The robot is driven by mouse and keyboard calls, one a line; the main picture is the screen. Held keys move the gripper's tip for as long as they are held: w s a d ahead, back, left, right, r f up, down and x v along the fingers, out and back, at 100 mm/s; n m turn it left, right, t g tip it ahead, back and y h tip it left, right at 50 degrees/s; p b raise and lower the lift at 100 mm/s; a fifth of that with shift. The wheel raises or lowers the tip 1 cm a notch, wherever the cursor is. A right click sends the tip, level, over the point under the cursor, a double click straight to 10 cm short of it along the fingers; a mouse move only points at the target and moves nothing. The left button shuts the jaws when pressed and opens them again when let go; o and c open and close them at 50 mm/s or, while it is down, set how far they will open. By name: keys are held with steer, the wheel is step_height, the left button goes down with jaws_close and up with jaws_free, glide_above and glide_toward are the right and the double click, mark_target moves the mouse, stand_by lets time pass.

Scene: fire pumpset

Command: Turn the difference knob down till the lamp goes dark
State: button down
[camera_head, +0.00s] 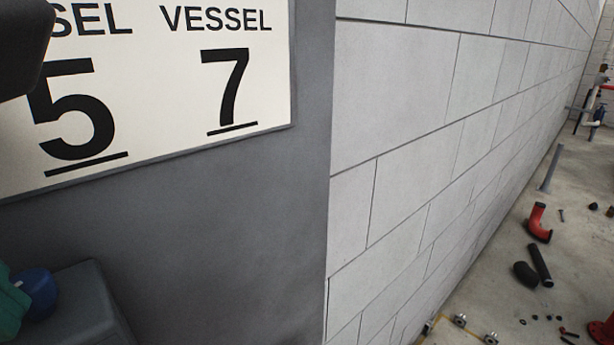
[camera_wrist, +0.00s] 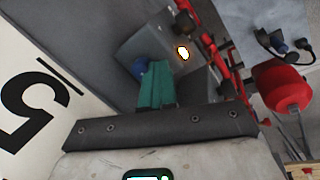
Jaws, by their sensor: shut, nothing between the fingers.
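A blue knob (camera_wrist: 139,68), likely the difference knob, sits on a grey box (camera_wrist: 147,42). The lamp (camera_wrist: 183,49) on that box is lit, warm yellow-white. My gripper (camera_wrist: 153,66) has green fingers, shut and empty, with their tips right beside the knob and partly covering it. I cannot tell whether they touch it. In the head view the blue knob (camera_head: 37,293) shows at the lower left beside the grey box (camera_head: 80,300), with a bit of my green gripper (camera_head: 10,300) at the picture's edge. The lamp is not visible there.
A white sign (camera_head: 160,80) with large 5 and 7 is on the dark grey panel (camera_head: 200,220). A pale block wall (camera_head: 420,130) runs to the right. Red pipes (camera_wrist: 213,50) and a red vessel (camera_wrist: 281,86) stand near the box. Loose parts, including a red elbow (camera_head: 539,222), lie on the floor.

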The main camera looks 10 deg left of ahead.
steer(key=shift+s+d, duration=0.1)
steer(key=shift+s, duration=0.1)
steer(key=shift+s+r+p, duration=0.1)
steer(key=shift+s+p, duration=0.05)
steer(key=shift+p, duration=0.25)
steer(key=p+v, duration=0.2)
steer(key=w+p+v, duration=0.1)
steer(key=p+v, duration=0.1)
steer(key=p, duration=0.1)
steer(key=shift+r, duration=0.9)
